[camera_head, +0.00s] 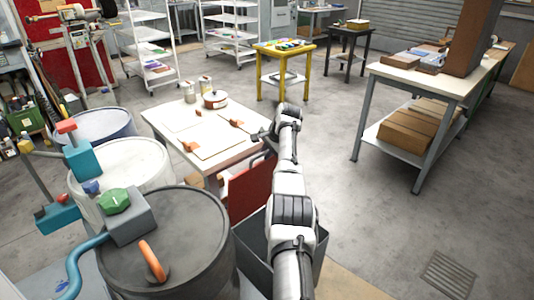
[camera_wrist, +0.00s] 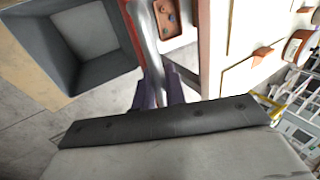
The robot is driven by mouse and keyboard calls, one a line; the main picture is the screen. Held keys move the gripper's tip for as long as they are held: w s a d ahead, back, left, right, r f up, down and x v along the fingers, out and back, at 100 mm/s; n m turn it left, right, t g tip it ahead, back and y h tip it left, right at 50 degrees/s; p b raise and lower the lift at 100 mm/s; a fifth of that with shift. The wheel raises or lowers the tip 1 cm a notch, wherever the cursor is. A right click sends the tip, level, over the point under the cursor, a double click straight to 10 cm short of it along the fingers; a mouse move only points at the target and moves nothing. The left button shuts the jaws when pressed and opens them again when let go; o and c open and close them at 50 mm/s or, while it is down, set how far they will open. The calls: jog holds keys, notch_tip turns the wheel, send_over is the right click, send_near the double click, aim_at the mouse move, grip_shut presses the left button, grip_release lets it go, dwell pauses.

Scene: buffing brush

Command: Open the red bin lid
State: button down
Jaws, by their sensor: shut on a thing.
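The red bin lid (camera_head: 248,188) stands steeply raised at the back of the dark grey bin (camera_head: 318,262), beside the white table. In the wrist view the bin (camera_wrist: 74,46) shows its hollow inside, uncovered. The lid appears there as a thin red strip (camera_wrist: 130,32) seen nearly edge-on, with a grey metal bar (camera_wrist: 146,42) along it. My gripper (camera_head: 262,136) is at the upper edge of the lid. In the wrist view my gripper's dark purple fingers (camera_wrist: 160,92) close around the end of the bar. My arm hides part of the bin in the head view.
Large drums (camera_head: 185,235) fill the left. A workbench (camera_head: 440,88) stands at the right. The floor (camera_head: 375,215) between bin and workbench is clear.

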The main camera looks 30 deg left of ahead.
jog(key=c, duration=1.5)
grip_release()
jog(key=shift+r, duration=0.1)
jog(key=b+v, duration=0.3)
jog(key=v, duration=1)
jog(key=shift+s+d+r, duration=0.1)
jog(key=shift+d+r, duration=0.1)
jog(key=shift+r, duration=0.1)
